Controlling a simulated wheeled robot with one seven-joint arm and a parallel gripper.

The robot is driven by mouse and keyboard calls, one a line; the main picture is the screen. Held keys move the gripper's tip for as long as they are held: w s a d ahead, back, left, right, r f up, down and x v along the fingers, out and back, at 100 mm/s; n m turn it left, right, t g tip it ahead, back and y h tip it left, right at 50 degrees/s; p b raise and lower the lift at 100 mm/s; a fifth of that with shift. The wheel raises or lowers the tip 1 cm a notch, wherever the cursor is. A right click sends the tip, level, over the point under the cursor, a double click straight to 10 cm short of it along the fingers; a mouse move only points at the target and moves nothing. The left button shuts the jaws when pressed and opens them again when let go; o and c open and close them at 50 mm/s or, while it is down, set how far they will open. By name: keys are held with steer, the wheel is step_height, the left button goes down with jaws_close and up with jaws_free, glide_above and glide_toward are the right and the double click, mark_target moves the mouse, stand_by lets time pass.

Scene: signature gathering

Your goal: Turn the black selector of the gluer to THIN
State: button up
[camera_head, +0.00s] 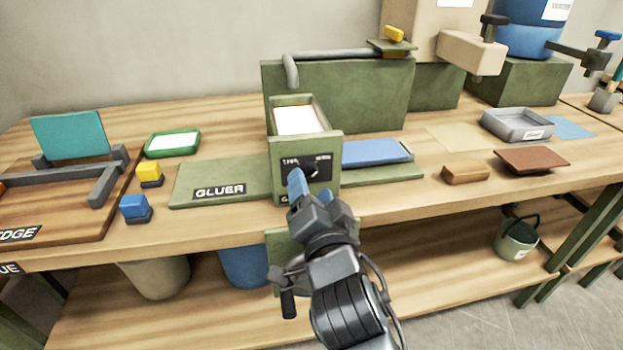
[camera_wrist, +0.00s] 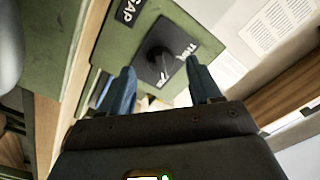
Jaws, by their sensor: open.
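The gluer is a green box (camera_head: 332,148) with a white-filled open top, standing on a green base labelled GLUER. Its front has a black plate with small white lettering, which also shows in the wrist view (camera_wrist: 145,77). The black selector (camera_wrist: 157,58) is a dark round knob on that plate; its exact pointing is too dark to tell. In the head view my gripper partly covers the plate and selector. My gripper (camera_head: 312,184) is in front of the gluer, its blue fingers open. In the wrist view the fingers (camera_wrist: 160,72) stand apart on either side of the selector, apparently not touching it.
Yellow (camera_head: 149,172) and blue (camera_head: 135,208) small blocks and a green tray (camera_head: 172,143) are at left. A large green box (camera_head: 385,95) stands behind. Bench space between is clear.

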mark_target(309, 174)
steer(key=shift+x, duration=1.3)
steer(key=shift+c, duration=0.4)
steer(key=c, duration=0.9)
steer(key=shift+c, duration=0.2)
